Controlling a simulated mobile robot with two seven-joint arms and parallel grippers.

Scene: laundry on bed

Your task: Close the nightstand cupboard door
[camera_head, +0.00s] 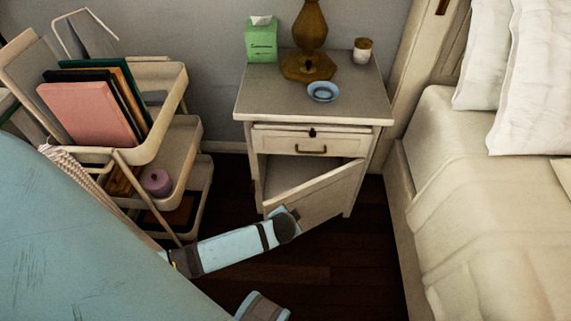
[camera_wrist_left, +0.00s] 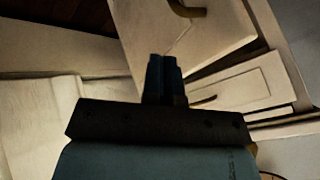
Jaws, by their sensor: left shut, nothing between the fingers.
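The cream nightstand (camera_head: 250,110) stands against the wall in the middle of the head view. Its cupboard door (camera_head: 328,192) is partly open below the drawer, swung out from the right side, with its free edge at the lower left. Part of the cupboard's inside shows behind it. My left gripper (camera_head: 294,213) is at the door's lower left part near the free edge; I cannot tell whether it touches. In the left wrist view the fingers (camera_wrist_left: 163,78) are together and empty, in front of cream panels with brass handles.
A cream cart (camera_head: 170,140) with books stands left of the nightstand. The bed (camera_head: 450,200) is close on its right. A lamp (camera_head: 309,45), green tissue box (camera_head: 261,42), blue dish (camera_head: 322,91) and small jar (camera_head: 362,51) stand on top. Dark floor (camera_head: 330,265) is clear in front.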

